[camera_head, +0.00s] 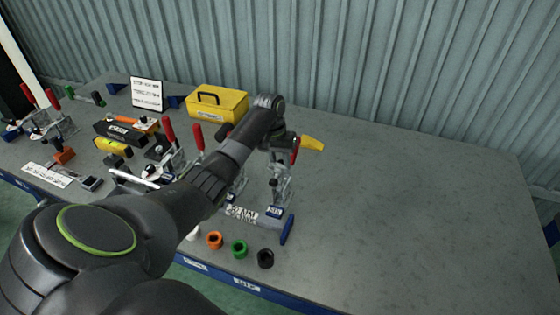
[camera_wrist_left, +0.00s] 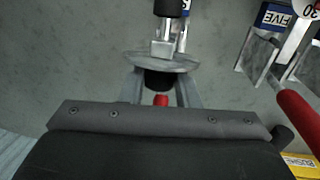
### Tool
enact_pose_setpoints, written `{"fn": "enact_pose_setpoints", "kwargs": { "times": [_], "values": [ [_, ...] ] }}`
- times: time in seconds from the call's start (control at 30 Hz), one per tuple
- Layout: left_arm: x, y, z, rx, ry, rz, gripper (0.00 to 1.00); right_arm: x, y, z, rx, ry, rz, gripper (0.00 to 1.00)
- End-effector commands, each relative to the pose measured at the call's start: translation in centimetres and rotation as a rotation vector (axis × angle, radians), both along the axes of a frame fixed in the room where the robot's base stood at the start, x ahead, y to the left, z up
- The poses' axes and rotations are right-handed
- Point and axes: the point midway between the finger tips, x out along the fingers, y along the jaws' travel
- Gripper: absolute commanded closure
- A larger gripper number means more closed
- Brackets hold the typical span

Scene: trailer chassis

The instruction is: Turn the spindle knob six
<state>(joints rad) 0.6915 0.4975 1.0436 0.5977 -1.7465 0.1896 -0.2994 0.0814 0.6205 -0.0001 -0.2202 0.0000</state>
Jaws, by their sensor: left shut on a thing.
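My left gripper (camera_head: 281,150) is at the toggle clamp (camera_head: 280,190) farthest right in the row, which stands upright with a small blue label at its foot. In the left wrist view, the gripper's two grey fingers (camera_wrist_left: 160,90) are on either side of a dark knob (camera_wrist_left: 158,80), shut on it, below a round metal plate (camera_wrist_left: 158,65). A red tip (camera_wrist_left: 161,100) shows between the fingers. The neighbouring clamp's blue block (camera_wrist_left: 278,17) reads FIVE, and its red handle (camera_wrist_left: 298,117) lies close on the right. My right gripper is not in view.
Orange (camera_head: 214,240), green (camera_head: 239,248) and black (camera_head: 265,258) bushings stand along the front edge. A yellow case (camera_head: 217,103) stands behind the clamps. Other red-handled clamps and tools crowd the left. The table's right side (camera_head: 430,200) is clear.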

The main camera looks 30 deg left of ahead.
Motion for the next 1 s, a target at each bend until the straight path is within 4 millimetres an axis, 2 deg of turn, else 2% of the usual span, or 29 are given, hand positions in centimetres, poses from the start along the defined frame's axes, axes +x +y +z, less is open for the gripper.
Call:
{"fn": "enact_pose_setpoints", "kwargs": {
  "times": [0.27,0.6,0.83,1.0],
  "values": [
    [0.1,-0.4,0.5,0.093,0.022,0.016,0.94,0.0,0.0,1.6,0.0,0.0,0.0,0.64],
    [0.3,-1.0,0.3,0.366,0.089,0.064,0.94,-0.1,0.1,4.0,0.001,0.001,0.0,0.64],
    [0.4,-1.3,-0.2,0.577,0.138,0.101,0.94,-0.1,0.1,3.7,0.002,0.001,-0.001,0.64],
    [0.6,-1.5,-0.6,0.733,0.173,0.13,0.94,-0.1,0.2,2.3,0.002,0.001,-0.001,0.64]
  ]
}}
